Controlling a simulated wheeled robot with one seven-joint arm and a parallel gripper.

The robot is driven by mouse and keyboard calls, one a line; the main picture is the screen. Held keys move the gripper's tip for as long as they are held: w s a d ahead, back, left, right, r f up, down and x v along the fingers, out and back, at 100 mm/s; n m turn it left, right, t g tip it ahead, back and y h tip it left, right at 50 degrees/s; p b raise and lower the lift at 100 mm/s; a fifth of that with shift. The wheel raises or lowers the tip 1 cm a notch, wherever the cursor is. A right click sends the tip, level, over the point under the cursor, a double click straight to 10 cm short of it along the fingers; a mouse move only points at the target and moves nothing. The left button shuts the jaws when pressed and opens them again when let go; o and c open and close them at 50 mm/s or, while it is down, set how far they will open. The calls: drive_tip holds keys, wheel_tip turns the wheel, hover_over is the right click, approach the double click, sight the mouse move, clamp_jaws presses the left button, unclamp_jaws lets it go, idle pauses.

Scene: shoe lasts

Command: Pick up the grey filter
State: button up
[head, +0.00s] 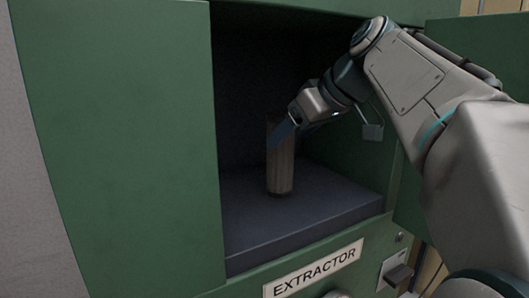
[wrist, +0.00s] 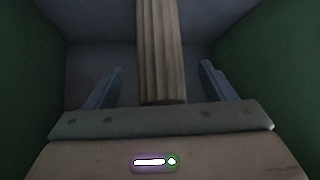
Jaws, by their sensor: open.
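The grey filter (head: 281,165) is an upright, ribbed cylinder standing on the dark floor of the green extractor's opening. In the wrist view the filter (wrist: 160,50) runs down from the top edge between my two fingers. My gripper (head: 283,130) is at the upper part of the filter, reaching in from the right. In the wrist view my gripper (wrist: 160,82) is open, with a finger on each side of the filter and a visible gap on both sides. Part of the filter's upper end is hidden by a finger in the head view.
The green extractor cabinet (head: 120,130) surrounds the opening, with walls close on both sides. The dark shelf (head: 335,205) around the filter is bare. A label reading EXTRACTOR (head: 313,270) sits below.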

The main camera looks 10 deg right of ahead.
drive_tip(key=shift+w+a+f+p, duration=0.15)
drive_tip(key=shift+w+a+f, duration=0.1)
drive_tip(key=shift+w+a, duration=0.45)
drive_tip(key=shift+w+a+f+p, duration=0.2)
drive_tip(key=shift+w+a, duration=0.15)
drive_tip(key=shift+w, duration=0.5)
drive_tip(key=c, duration=1.2)
drive_tip(key=shift+c, duration=0.2)
